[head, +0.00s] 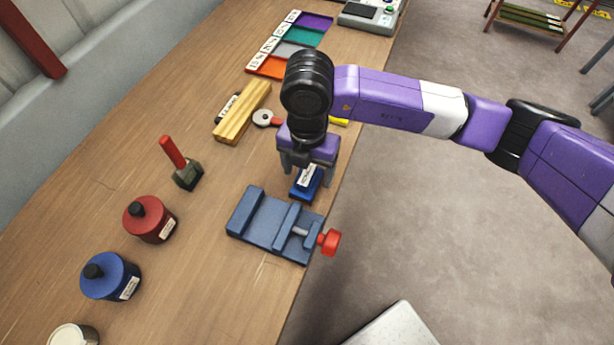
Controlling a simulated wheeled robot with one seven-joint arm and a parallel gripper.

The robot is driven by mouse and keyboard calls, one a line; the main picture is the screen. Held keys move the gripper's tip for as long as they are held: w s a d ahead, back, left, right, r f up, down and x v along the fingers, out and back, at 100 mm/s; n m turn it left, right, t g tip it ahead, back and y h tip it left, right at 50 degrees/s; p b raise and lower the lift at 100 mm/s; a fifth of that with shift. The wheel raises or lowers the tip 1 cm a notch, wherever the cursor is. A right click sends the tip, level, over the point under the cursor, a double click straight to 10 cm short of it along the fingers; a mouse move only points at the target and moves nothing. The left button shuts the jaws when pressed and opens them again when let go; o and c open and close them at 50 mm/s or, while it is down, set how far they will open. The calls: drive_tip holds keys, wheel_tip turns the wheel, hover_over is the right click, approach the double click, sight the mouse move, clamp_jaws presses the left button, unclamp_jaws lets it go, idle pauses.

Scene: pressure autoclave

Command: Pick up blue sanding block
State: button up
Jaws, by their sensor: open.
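The blue sanding block (301,191) lies on the wooden bench near its right edge, with a white label on its top. My gripper (306,176) is open and points down over the block, with one finger on each side of it. The gripper body hides the far part of the block. I cannot tell whether the fingers touch it.
A blue vise (268,227) with a red knob stands just in front of the block. Coloured trays (290,49) lie at the back.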

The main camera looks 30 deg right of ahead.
sight(307, 174)
drive_tip(key=shift+f, duration=1.05)
drive_tip(key=c, duration=1.5)
drive_tip(key=shift+r, duration=0.1)
wheel_tip(307, 174, up, 20)
drive_tip(key=shift+f+b, duration=0.1)
drive_tip(key=shift+b, duration=0.8)
